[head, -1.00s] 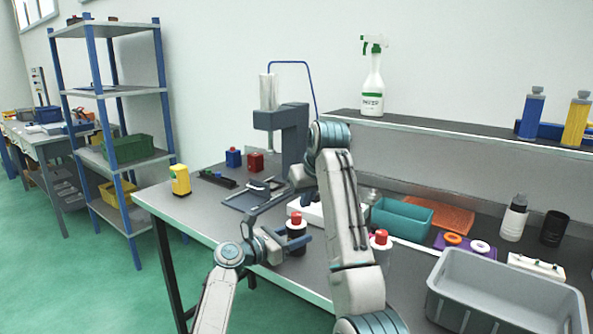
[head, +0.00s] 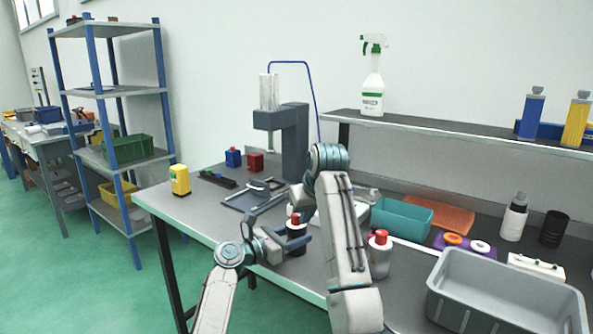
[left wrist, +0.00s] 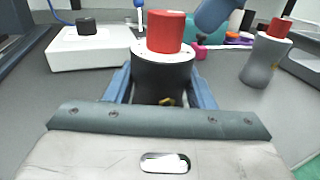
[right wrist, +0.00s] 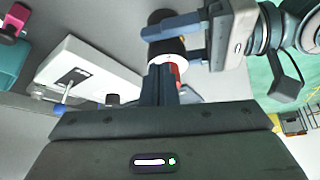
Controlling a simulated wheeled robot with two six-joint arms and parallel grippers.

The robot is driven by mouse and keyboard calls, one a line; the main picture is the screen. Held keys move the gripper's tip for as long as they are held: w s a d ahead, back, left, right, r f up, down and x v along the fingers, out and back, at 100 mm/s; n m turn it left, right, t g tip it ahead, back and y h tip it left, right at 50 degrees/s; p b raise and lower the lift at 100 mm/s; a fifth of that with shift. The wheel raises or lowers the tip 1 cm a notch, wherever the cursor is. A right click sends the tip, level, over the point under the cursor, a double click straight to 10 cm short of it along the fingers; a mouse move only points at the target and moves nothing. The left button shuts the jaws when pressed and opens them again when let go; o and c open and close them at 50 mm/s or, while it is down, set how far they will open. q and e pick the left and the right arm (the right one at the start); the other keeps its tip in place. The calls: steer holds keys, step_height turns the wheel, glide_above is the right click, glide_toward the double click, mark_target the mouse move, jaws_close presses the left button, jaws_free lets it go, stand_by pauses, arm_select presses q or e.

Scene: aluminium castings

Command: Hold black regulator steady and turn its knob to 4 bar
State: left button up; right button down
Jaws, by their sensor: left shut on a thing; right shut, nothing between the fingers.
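The black regulator (head: 296,238) with a red knob (head: 295,218) stands upright at the table's front edge. My left gripper (left wrist: 163,92) is shut around its black body; the left wrist view shows the body (left wrist: 163,72) between the fingers below a white ring, with the red knob (left wrist: 166,32) above. My right gripper (right wrist: 160,88) is shut and empty, its fingertips close beside the red knob (right wrist: 176,72), which they partly hide in the right wrist view. Whether they touch it I cannot tell. No scale reading is legible.
A grey regulator (head: 379,256) with a red knob stands to the right. A teal bin (head: 402,219) and a large grey crate (head: 500,290) lie further right. A press (head: 294,140) stands behind.

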steer(key=shift+w+a, duration=0.2)
arm_select(q)
steer(key=shift+d, duration=0.1)
arm_select(e)
steer(key=shift+s+a, duration=0.3)
steer(key=shift+a, duration=0.4)
stand_by(0.7)
steer(key=shift+s, duration=0.15)
steer(key=shift+s+d, duration=0.1)
steer(key=shift+s, duration=0.1)
step_height(320, 180, up, 6)
stand_by(0.4)
steer(key=shift+w+d+f, duration=0.1)
steer(key=shift+d+f, duration=0.05)
steer(key=shift+f, duration=0.85)
steer(key=shift+w+d+f, duration=0.1)
steer(key=shift+d+f, duration=0.1)
steer(key=shift+f, duration=0.8)
steer(key=shift+w+d+f, duration=0.1)
steer(key=shift+d+f, duration=0.05)
steer(key=shift+f, duration=0.85)
steer(key=shift+w+a, duration=0.1)
steer(key=shift+w, duration=0.1)
